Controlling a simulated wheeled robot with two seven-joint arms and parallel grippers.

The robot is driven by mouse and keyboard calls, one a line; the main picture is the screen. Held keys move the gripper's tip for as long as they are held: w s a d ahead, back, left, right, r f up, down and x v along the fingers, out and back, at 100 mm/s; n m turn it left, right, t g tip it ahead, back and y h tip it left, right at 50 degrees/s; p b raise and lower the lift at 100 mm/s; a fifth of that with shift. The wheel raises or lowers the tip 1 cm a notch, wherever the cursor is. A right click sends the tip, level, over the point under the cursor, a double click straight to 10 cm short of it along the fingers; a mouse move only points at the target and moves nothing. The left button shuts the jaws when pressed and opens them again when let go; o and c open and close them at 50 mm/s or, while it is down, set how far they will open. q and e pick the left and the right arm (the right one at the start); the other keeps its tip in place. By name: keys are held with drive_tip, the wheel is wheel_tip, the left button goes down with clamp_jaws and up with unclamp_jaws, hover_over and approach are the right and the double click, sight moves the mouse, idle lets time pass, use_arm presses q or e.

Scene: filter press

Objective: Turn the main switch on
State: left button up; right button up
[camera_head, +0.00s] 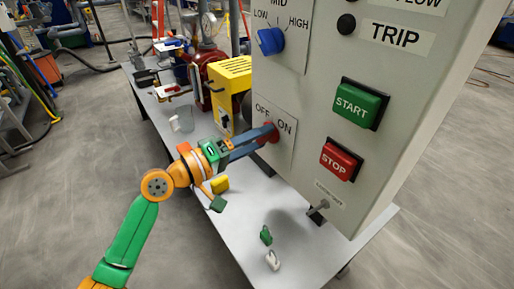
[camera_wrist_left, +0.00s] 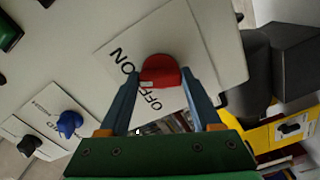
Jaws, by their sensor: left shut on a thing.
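The main switch is a red knob (camera_head: 270,133) on a white plate marked OFF and ON, low on the left of the grey panel. It also shows in the left wrist view as the red knob (camera_wrist_left: 160,72), with a small white mark on its edge by the OFF and ON lettering. I cannot tell exactly which word the mark points to. My left gripper (camera_head: 264,135) is shut on the red knob, one blue-grey finger on each side. The fingers hide part of the knob in the head view. My right gripper is not in view.
The grey panel (camera_head: 310,115) also carries a blue selector (camera_head: 270,41), a green START button (camera_head: 358,103) and a red STOP button (camera_head: 340,161). Below, the table (camera_head: 232,232) holds a green padlock (camera_head: 266,235) and a white padlock (camera_head: 272,260). A yellow box (camera_head: 230,85) stands behind.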

use_arm(q)
drive_tip(key=m+b, duration=0.2)
drive_tip(key=m, duration=0.1)
drive_tip(key=shift+f, duration=0.1)
drive_tip(key=shift+m+b, duration=0.35)
drive_tip(key=shift+m, duration=0.05)
idle(0.4)
drive_tip(key=o, duration=1.4)
